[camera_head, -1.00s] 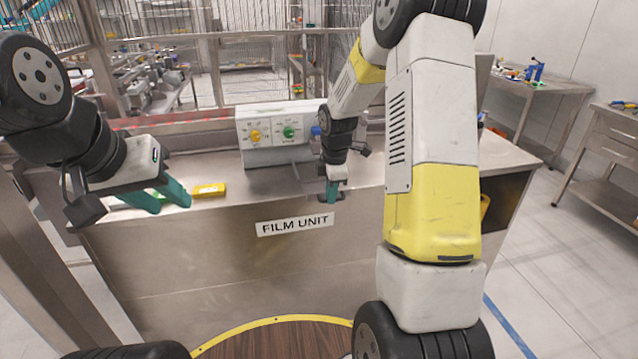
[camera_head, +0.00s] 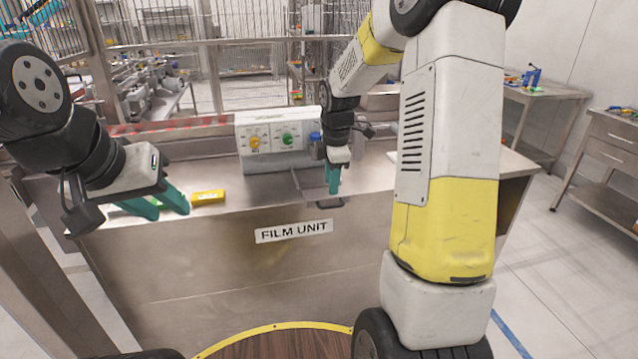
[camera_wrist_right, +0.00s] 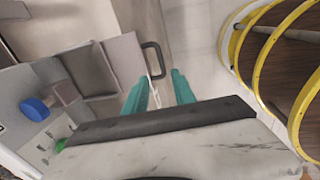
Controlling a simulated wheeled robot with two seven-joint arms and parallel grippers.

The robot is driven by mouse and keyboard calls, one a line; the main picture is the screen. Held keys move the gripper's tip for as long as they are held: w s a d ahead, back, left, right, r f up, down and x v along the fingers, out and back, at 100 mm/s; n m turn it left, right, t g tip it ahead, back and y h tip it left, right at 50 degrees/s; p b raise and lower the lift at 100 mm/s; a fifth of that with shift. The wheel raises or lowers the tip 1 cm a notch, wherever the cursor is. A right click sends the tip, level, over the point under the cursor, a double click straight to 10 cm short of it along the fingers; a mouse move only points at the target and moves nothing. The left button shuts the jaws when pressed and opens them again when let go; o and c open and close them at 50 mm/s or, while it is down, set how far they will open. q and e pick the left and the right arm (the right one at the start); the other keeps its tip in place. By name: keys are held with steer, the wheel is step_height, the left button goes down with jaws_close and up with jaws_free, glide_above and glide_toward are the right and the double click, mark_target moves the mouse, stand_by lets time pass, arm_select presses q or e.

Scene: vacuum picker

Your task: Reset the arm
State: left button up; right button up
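My right gripper (camera_head: 334,190) points down over the front edge of the counter in the head view. In the right wrist view its teal fingers (camera_wrist_right: 161,82) stand apart with a gap and hold nothing I can see. A dark handle (camera_wrist_right: 154,58) on a grey tray-like part is beyond the fingertips; I cannot tell whether they touch. My left gripper (camera_head: 168,211) is at the counter's left end, its teal fingers spread. A yellow block (camera_head: 208,197) lies on the counter just right of it. A light green item shows partly behind the left fingers.
The steel counter (camera_head: 190,270) labelled film unit stands in front of me. Fence bars rise behind. Side tables (camera_head: 545,92) stand at the right, with open floor between.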

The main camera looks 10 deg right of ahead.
steer(key=shift+r, duration=0.3)
steer(key=s+a+r+m+t, duration=0.2)
steer(key=s+r+m, duration=0.5)
steer(key=s+r, duration=0.4)
steer(key=s+a+r+m+t+y, duration=0.1)
steer(key=s+m, duration=0.4)
steer(key=s, duration=0.2)
steer(key=s+a+r+m+t+y, duration=0.1)
steer(key=s+r+m, duration=0.1)
steer(key=s+m, duration=0.3)
steer(key=s, duration=0.3)
steer(key=shift+s+a+r+m, duration=0.2)
steer(key=shift+r+m, duration=0.05)
steer(key=shift+m, duration=0.05)
